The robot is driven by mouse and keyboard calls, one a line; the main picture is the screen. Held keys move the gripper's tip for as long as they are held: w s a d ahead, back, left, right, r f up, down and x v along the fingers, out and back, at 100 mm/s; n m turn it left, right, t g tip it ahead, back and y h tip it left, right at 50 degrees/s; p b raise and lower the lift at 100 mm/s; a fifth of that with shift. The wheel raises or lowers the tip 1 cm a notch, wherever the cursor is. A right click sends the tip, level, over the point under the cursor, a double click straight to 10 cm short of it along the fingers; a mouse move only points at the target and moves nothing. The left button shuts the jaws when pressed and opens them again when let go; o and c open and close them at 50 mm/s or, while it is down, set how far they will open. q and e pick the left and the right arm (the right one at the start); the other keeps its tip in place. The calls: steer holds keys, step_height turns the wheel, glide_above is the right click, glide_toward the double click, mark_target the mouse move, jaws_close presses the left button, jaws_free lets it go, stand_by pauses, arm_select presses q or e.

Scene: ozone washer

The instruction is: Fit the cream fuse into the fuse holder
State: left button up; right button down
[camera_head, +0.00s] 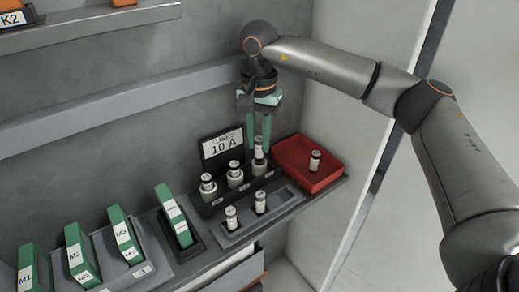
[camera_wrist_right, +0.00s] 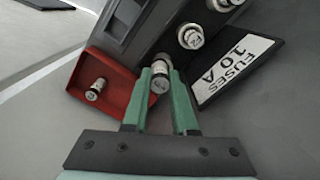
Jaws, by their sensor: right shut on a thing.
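My right gripper (camera_head: 259,140) points down over the fuse holder (camera_head: 222,202) on the shelf and is shut on a pale cream fuse (camera_head: 259,157). In the right wrist view this fuse (camera_wrist_right: 160,80) sits upright between the green fingertips (camera_wrist_right: 160,92). It is at the rightmost round socket of the holder; I cannot tell whether it is fully seated. Two other pale fuses stand in the holder's left (camera_head: 208,186) and middle (camera_head: 235,171) sockets. My left gripper is out of view.
A sign reading "FUSES 10 A" (camera_head: 222,144) stands just behind the holder. A grey tray in front holds two fuses (camera_head: 231,217). A red tray (camera_head: 296,170) to the right holds one fuse (camera_head: 314,161). Green modules (camera_head: 124,236) stand at left.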

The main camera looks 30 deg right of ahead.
mark_target(260, 150)
steer(key=shift+w+d+f, duration=0.2)
steer(key=shift+w+f, duration=0.1)
steer(key=shift+f, duration=0.15)
steer(key=shift+w+d+f, duration=0.15)
steer(key=shift+w+f, duration=0.1)
steer(key=shift+f, duration=0.15)
steer(key=shift+w+d+f, duration=0.1)
steer(key=shift+w+f, duration=0.1)
steer(key=shift+f, duration=1.55)
steer(key=shift+f, duration=0.15)
steer(key=c, duration=0.7)
jaws_free()
steer(key=shift+r, duration=0.35)
step_height(260, 150, up, 12)
steer(key=shift+f, duration=0.2)
